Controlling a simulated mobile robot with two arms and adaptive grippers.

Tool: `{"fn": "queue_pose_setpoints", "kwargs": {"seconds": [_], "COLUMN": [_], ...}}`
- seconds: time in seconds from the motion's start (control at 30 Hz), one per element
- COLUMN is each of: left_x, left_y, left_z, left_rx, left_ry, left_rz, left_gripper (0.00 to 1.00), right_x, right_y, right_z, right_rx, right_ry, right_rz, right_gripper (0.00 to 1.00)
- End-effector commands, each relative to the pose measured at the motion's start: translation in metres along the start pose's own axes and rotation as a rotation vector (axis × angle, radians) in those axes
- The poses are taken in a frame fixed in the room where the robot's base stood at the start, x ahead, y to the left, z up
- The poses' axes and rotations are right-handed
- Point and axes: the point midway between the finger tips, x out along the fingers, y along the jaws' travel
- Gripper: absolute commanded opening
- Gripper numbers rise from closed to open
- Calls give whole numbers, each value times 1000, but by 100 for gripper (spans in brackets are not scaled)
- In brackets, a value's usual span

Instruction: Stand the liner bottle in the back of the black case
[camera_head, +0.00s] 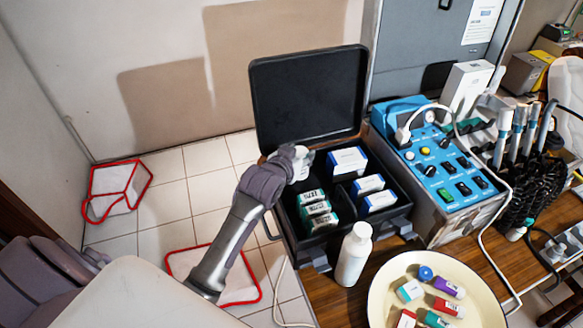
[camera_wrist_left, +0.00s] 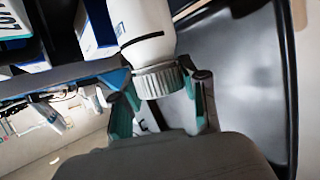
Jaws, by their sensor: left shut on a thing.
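My left gripper (camera_head: 297,160) is over the back left part of the open black case (camera_head: 402,216), in front of its raised lid (camera_head: 307,95). It is shut on the white liner bottle (camera_head: 303,171), mostly hidden by the gripper in the head view. In the left wrist view the fingers (camera_wrist_left: 165,100) hold the ribbed cap, and the white bottle body (camera_wrist_left: 143,25) with a dark band extends away from them, next to the case's compartments. Whether the bottle's base touches the case floor is hidden. My right gripper is not in view.
The case holds teal-and-white boxes (camera_head: 317,208) at front left and blue-and-white boxes (camera_head: 370,184) at right. Another white bottle (camera_head: 354,255) stands in front of the case, near a cream plate (camera_head: 380,300) with small items. A blue-topped dental unit (camera_head: 438,170) stands right of it.

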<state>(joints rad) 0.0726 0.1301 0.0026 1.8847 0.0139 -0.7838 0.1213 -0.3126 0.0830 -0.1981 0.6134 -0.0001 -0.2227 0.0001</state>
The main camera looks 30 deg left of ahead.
Motion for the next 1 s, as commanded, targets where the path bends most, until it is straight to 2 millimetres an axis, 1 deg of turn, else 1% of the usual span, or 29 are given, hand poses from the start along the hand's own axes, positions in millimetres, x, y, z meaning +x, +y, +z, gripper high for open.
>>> {"fn": "queue_pose_setpoints", "kwargs": {"seconds": [0.03, 0.1, 0.2, 0.27, 0.4, 0.53, 0.63, 0.93, 0.97, 1.0], "left_x": [-4, -7, -10, -10, -4, 3, 5, 6, 6, 6], "left_y": [-8, -16, -23, -24, -24, -24, -24, -24, -24, -24], "left_z": [7, 15, 22, 25, 42, 57, 62, 64, 64, 64], "left_rx": [3, 2, 0, -1, -2, -2, -1, -1, -1, -1], "left_ry": [-2, -1, 2, 1, -1, 0, 2, 2, 1, 2], "left_rz": [-1, 0, 0, 1, 1, 1, 1, 1, 1, 1], "left_gripper": [6, 6, 6, 6, 6, 6, 6, 6, 45, 52], "right_x": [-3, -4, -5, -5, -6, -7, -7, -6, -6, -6], "right_y": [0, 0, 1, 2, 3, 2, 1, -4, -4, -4], "right_z": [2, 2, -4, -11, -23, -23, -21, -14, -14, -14], "right_rx": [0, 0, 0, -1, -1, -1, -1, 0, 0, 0], "right_ry": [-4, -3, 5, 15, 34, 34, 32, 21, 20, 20], "right_rz": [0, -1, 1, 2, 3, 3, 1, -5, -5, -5], "right_gripper": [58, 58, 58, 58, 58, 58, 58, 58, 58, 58]}}
